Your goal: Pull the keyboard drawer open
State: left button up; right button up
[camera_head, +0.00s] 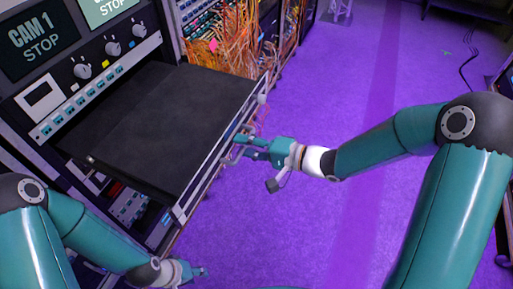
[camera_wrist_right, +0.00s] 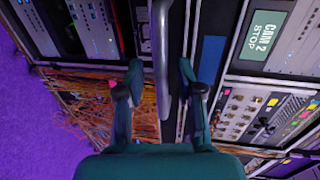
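The keyboard drawer (camera_head: 160,120) is a flat black tray that stands well out from the rack, with a silver front edge. Its grey bar handle (camera_head: 231,156) runs along the front. The handle shows as an upright bar in the wrist view (camera_wrist_right: 161,50). My right gripper (camera_head: 250,146) is at the handle from the right. In the wrist view its two fingers (camera_wrist_right: 160,72) are apart, one on each side of the bar, with gaps visible. My left gripper (camera_head: 197,272) is low at the bottom, in front of the rack and away from the drawer; its fingers are too small to read.
The rack panel (camera_head: 95,75) with knobs and a CAM 1 STOP screen (camera_head: 34,45) stands behind the drawer. Orange cables (camera_head: 235,45) hang in a rack beyond it. The purple floor (camera_head: 330,110) right of the drawer is clear. Dark cables (camera_head: 468,65) lie at the far right.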

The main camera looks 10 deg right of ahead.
jog(key=v, duration=1.1)
jog(key=shift+d, duration=0.2)
jog(key=shift+s, duration=0.1)
